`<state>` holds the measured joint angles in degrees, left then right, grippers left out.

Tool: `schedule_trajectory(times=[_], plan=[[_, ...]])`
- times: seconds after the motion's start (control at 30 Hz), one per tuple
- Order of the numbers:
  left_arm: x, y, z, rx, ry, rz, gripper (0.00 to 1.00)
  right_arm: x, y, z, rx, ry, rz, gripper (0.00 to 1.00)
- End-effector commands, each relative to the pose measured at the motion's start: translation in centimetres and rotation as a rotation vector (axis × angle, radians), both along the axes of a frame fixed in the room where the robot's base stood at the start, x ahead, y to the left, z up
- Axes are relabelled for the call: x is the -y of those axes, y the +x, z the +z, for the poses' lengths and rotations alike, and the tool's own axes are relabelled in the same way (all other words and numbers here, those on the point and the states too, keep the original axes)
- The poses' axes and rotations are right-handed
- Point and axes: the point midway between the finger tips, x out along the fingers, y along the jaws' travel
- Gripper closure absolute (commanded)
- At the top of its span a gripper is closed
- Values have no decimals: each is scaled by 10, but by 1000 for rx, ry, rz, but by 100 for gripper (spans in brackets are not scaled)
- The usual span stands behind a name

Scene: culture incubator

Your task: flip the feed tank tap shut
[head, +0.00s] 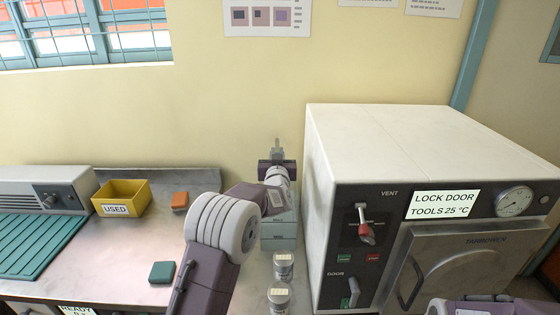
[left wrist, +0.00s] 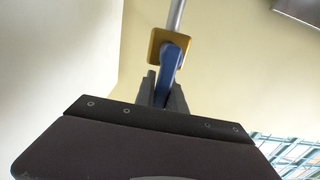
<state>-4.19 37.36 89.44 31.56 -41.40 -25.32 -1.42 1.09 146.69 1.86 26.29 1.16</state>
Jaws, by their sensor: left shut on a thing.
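The tap's blue lever (left wrist: 172,62) shows in the left wrist view, below a square yellow fitting (left wrist: 158,42) on a grey pipe (left wrist: 176,14). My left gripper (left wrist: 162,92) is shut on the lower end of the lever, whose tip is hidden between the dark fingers. In the head view my left gripper (head: 277,152) is at the back middle, near the wall, and the tap is too small and covered to make out. Part of my right arm shows at the lower right, but its gripper is out of view.
A large white oven-like unit (head: 425,140) with a closed door stands right of my left gripper. Labelled teal boxes (head: 279,236) and two lidded jars (head: 283,266) stand below the gripper in view. A yellow USED bin (head: 123,193) is on the left bench.

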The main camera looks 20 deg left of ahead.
Motion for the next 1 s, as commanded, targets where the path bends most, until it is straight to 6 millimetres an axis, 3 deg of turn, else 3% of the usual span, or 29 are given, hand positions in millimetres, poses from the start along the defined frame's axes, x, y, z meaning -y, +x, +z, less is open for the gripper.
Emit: schedule_trajectory(times=[0.27,0.3,0.37,0.4,0.77,1.0], plan=[[-1,0,0,5,-28,0,100,0,0,-2,0,0,0,64],[-1,0,0,5,-28,0,83,0,0,-2,0,0,0,64],[-1,0,0,5,-27,0,66,0,0,-2,0,0,0,64],[-1,0,0,6,-26,0,64,0,0,-2,0,0,0,64],[1,-6,0,5,-25,-1,64,0,0,-4,0,0,0,64],[13,-47,-1,5,-25,-2,64,0,0,-12,0,0,0,64]])
